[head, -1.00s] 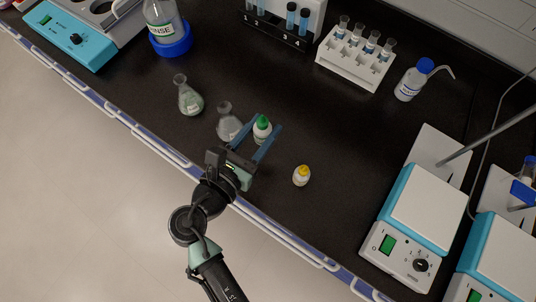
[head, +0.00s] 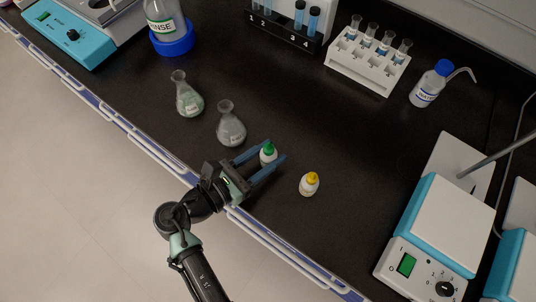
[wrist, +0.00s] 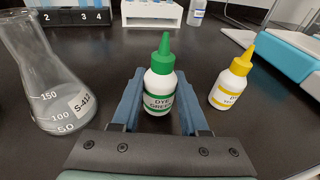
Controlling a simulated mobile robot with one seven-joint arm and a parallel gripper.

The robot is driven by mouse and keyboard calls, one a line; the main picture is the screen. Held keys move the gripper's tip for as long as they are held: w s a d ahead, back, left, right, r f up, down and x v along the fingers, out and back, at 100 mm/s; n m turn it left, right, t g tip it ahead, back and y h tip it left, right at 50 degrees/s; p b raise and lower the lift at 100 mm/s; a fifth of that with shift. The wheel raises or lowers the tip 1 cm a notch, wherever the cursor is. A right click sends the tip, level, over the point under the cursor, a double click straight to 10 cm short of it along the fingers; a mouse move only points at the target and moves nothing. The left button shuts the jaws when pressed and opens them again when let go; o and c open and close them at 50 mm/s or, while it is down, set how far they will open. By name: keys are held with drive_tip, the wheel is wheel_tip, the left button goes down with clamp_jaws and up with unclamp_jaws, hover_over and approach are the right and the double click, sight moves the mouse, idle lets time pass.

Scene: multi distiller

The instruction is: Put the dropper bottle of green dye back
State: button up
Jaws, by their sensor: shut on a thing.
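The dropper bottle of green dye (head: 268,155) is white with a green cap and a green label. My gripper (head: 267,163) is shut on it, with a blue finger on each side. In the wrist view the green dye bottle (wrist: 160,85) stands upright between the fingers (wrist: 157,108); I cannot tell whether its base touches the bench. A similar dropper bottle with a yellow cap (head: 309,185) stands apart to the right, and it also shows in the wrist view (wrist: 230,82).
A clear flask (head: 231,128) stands close left of my gripper, with a greenish flask (head: 188,98) beyond it. Vial racks (head: 368,62) stand at the back, a wash bottle (head: 428,88) at back right and a hotplate stirrer (head: 438,235) at right. The bench middle is clear.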

drive_tip(key=shift+f, duration=0.35)
drive_tip(key=shift+f, duration=0.1)
drive_tip(key=o, duration=1)
drive_tip(key=shift+r, duration=0.2)
drive_tip(key=v, duration=1.2)
drive_tip(key=shift+a+f, duration=0.1)
drive_tip(key=shift+f, duration=0.05)
